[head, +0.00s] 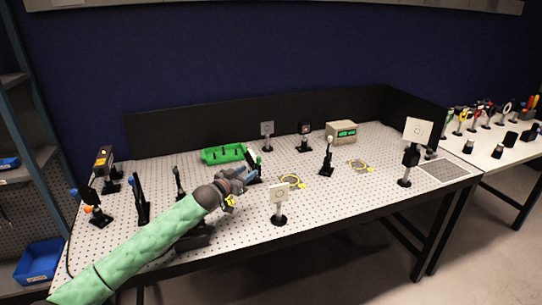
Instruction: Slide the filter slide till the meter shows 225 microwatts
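The meter (341,132) is a beige box with a lit green display at the back of the perforated table; its digits are too small to read. A dark slanted piece with a pale green top (252,161) stands just beyond my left gripper; it may be the filter slide, but I cannot tell for sure. My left gripper (246,176) reaches in over the table's middle on a green-sleeved arm, its fingers at or close to that piece. Whether they touch it, or are open or shut, is too small to see. My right gripper is not in view.
A green rack (222,154) lies behind the gripper. Several dark posts and a black-and-orange box (104,158) stand at the left. Dark panels edge the back.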

